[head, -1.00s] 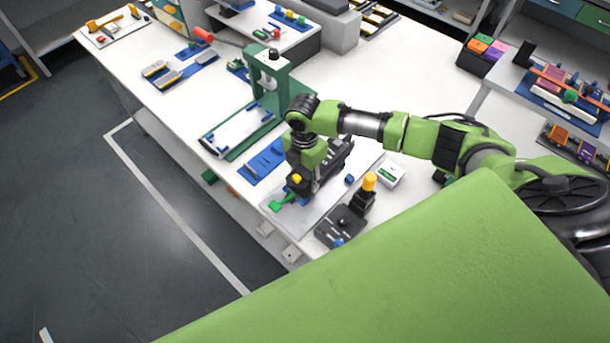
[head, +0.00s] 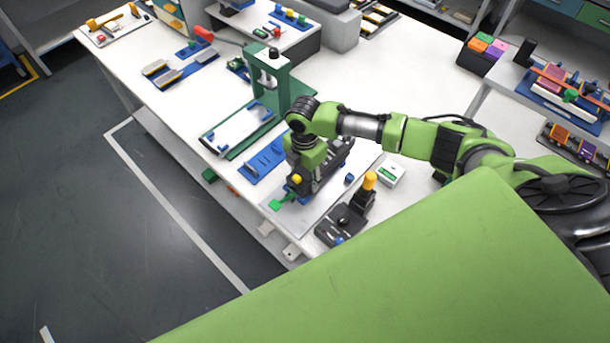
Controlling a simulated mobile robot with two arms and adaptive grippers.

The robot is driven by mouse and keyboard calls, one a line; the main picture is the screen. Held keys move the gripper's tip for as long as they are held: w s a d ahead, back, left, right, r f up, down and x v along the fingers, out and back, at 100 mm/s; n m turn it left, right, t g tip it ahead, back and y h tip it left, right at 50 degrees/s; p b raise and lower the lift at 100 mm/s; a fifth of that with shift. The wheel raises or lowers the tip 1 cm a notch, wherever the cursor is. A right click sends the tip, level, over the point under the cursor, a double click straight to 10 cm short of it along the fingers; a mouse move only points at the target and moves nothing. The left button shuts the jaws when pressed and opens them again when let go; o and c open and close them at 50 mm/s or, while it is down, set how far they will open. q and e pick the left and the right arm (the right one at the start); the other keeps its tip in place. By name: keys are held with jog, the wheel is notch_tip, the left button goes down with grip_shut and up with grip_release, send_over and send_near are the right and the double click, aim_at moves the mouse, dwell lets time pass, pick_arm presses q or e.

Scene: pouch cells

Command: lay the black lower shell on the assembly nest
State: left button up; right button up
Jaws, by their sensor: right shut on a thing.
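My right gripper (head: 303,190) points down over the near part of the white bench. It is shut on a dark thing that I take to be the black lower shell, mostly hidden by the gripper. The assembly nest appears to be the blue fixture with a green lever (head: 280,203), on a pale grey plate (head: 288,218) right under the gripper. The gripper covers most of it. I cannot tell whether the shell touches the nest. My left gripper is not in view.
A green press (head: 270,85) with a white-topped plate stands to the upper left. A blue plate (head: 263,162) lies beside the nest. The bench's near edge is close.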

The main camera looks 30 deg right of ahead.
jog(key=shift+f+b, duration=0.3)
jog(key=shift+f, duration=0.25)
jog(key=o, duration=1.2)
notch_tip(320, 180, up, 12)
